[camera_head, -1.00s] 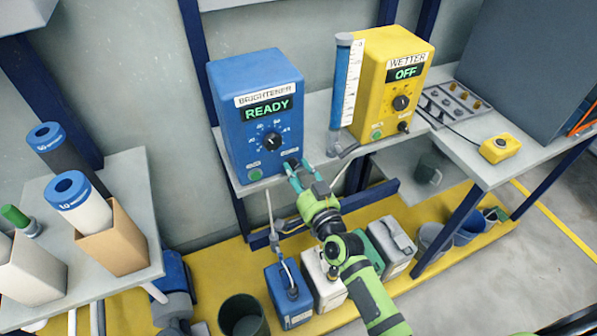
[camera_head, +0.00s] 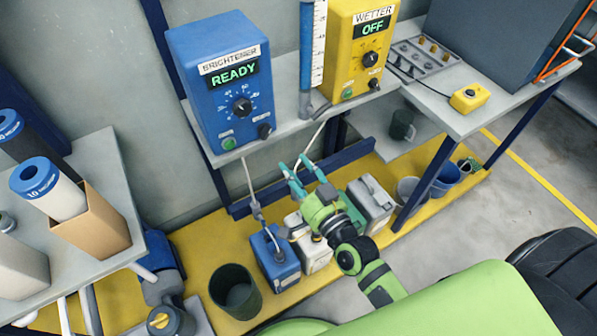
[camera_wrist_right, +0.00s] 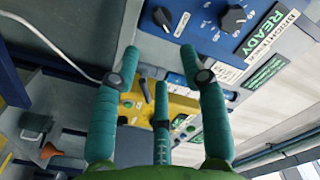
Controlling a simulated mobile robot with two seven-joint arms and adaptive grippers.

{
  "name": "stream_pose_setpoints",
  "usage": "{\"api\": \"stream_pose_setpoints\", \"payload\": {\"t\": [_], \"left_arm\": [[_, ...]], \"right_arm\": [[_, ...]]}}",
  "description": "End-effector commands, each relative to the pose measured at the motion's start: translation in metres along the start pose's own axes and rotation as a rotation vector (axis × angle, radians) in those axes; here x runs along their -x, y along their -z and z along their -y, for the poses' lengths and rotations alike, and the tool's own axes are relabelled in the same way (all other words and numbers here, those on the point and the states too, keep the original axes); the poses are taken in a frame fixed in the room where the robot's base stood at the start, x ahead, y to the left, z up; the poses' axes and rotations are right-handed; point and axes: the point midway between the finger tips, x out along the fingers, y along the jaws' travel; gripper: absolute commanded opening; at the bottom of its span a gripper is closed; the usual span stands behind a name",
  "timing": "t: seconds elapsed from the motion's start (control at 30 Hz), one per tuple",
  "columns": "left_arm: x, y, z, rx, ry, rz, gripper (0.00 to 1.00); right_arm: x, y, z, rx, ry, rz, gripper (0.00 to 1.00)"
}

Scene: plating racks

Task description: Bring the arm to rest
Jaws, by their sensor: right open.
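My right arm is green and black, and its right gripper (camera_head: 297,172) has teal fingers. In the head view it is open and empty, below and in front of the shelf edge, to the lower right of the blue brightener box (camera_head: 221,83). The right wrist view shows the teal fingers (camera_wrist_right: 160,75) spread with nothing between them. The brightener's display reads READY. The yellow wetter box (camera_head: 352,58) reads OFF. My left gripper is not in view.
A blue jug (camera_head: 274,262), a pale jug (camera_head: 309,247) and a grey jug (camera_head: 369,207) stand on the yellow platform below. A dark bucket (camera_head: 236,297) is at front. A yellow button box (camera_head: 468,97) sits on the right bench. Cartridges stand on the left table.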

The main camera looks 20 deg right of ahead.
Motion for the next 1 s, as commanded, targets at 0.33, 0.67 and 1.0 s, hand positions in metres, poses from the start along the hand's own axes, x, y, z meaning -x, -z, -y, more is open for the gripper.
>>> {"api": "stream_pose_setpoints", "payload": {"t": [0.33, 0.67, 1.0], "left_arm": [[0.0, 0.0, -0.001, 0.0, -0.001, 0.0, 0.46], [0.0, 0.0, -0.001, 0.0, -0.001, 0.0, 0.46], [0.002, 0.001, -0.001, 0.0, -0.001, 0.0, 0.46]], "right_arm": [[0.008, 0.001, 0.0, 0.001, 0.001, -0.001, 0.44], [0.008, -0.001, 0.0, 0.001, -0.001, 0.001, 0.44], [0.028, -0.111, -0.077, 0.132, -0.147, 0.269, 0.44]]}}
